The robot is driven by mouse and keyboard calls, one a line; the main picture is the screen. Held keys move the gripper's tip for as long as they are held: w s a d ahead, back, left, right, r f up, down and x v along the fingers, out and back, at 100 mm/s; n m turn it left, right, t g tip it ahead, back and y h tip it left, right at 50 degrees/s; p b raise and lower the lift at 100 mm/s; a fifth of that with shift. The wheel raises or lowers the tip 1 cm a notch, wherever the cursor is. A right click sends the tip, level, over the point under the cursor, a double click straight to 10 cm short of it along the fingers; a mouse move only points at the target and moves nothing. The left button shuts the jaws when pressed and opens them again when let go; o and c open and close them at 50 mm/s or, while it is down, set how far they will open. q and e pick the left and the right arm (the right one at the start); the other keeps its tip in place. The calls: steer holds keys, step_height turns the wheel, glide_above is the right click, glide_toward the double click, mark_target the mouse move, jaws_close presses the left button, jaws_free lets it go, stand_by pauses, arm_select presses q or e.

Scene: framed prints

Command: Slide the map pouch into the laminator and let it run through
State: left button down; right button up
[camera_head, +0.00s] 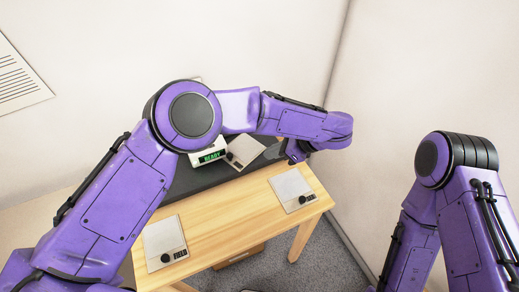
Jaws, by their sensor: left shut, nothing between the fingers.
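The laminator (222,144) is a white machine at the back of the table, with a green display reading READY; my left arm hides much of it. A pale flat sheet with a black knob (247,150) lies at its right side. Two similar pale pieces with a black knob and dark label lie on the wood, one at the front left (163,238) and one at the right (288,186). I cannot tell which is the map pouch. My left gripper (281,151) is shut and empty, above the table's back right part. My right gripper is out of view.
The wooden table (225,221) has a dark strip (200,180) along its back. Bare wood lies between the two front pieces. Walls stand close behind and at the right. A printed sheet (18,77) hangs on the left wall. My right arm is right of the table.

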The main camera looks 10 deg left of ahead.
mark_target(231, 155)
arm_select(q)
steer(key=p+x, duration=0.1)
steer(key=x, duration=0.3)
steer(key=p+x, duration=0.1)
steer(key=x, duration=0.2)
steer(key=shift+a, duration=0.55)
steer(key=a, duration=0.1)
steer(key=a+p, duration=0.2)
steer(key=shift+w+a+f, duration=0.15)
steer(key=shift+w, duration=0.15)
steer(key=shift+a+f, duration=0.15)
steer(key=shift+a, duration=0.2)
steer(key=shift+w, duration=0.1)
steer(key=shift+w+a, duration=0.1)
steer(key=shift+a, duration=0.55)
steer(key=shift+a+b, duration=0.25)
steer(key=shift+b, duration=0.05)
